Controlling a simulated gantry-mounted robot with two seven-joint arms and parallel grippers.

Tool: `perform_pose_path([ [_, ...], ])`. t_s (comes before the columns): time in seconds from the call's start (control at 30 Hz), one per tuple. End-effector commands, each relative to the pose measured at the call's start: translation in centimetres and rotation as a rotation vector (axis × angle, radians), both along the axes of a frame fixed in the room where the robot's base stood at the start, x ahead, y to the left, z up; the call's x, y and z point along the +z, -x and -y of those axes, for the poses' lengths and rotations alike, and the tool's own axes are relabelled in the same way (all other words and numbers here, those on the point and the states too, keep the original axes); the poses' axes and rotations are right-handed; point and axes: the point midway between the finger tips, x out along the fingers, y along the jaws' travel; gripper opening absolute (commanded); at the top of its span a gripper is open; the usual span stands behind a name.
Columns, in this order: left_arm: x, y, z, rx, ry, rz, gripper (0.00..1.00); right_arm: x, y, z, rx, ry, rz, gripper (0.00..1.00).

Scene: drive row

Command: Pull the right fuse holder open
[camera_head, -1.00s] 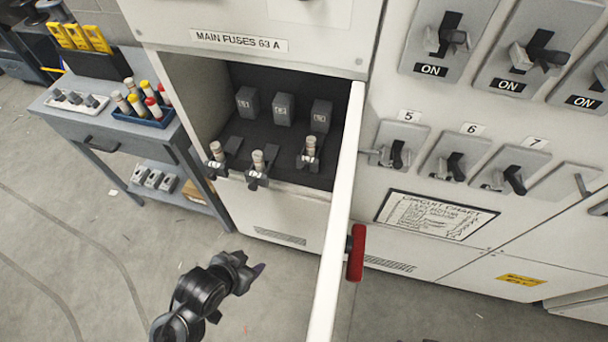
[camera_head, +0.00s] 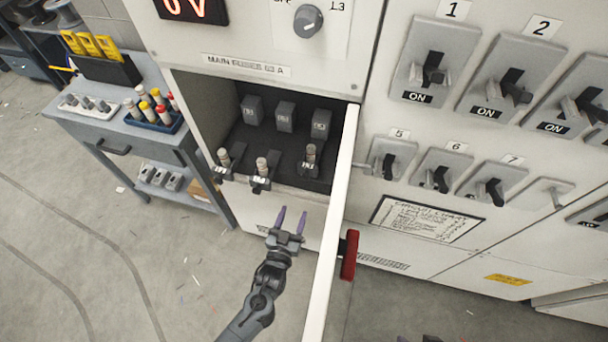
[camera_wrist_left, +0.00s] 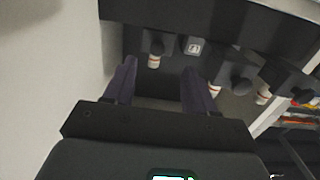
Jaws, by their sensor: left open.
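Three dark fuse holders with pale fuses stand in a row in the open cabinet compartment. The right fuse holder (camera_head: 309,160) is nearest the door, with its fuse upright; it also shows in the left wrist view (camera_wrist_left: 156,46). The middle holder (camera_head: 261,180) and left holder (camera_head: 222,168) sit further left and nearer the front edge. My left gripper (camera_head: 291,219) is open and empty, below and in front of the row, its purple fingers pointing up toward the compartment. In the left wrist view the right holder appears beyond the gap between the fingers (camera_wrist_left: 158,75). Contact is not visible.
The open cabinet door (camera_head: 331,235), with a red handle (camera_head: 349,255), stands close right of the gripper. Labelled grey blocks (camera_head: 285,116) stand behind the holders. A workbench (camera_head: 85,128) with a blue fuse tray (camera_head: 152,122) is at left. Small dark bits at the bottom edge are unclear.

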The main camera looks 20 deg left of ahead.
Motion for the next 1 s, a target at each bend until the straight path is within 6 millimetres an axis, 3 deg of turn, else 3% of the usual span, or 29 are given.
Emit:
perform_pose_path([
  [0.03, 1.3, -0.8, 0.1, 0.002, 0.004, 0.016, 0.56, 0.5, 0.0, 0.0, -0.001, -0.001, 0.001, 0.64],
  [0.13, 1.9, -1.8, 0.1, 0.002, 0.005, 0.028, 0.56, 0.5, 0.0, 0.0, -0.002, -0.002, 0.001, 0.64],
  [0.7, 1.8, -9.9, -0.7, 0.001, 0.005, 0.029, 0.56, -0.9, 0.0, -0.3, -0.007, -0.011, -0.002, 0.64],
  [1.0, 1.8, -11.9, -0.9, 0.001, 0.007, 0.027, 0.56, -1.1, 0.0, -0.1, -0.004, -0.005, -0.001, 0.64],
])
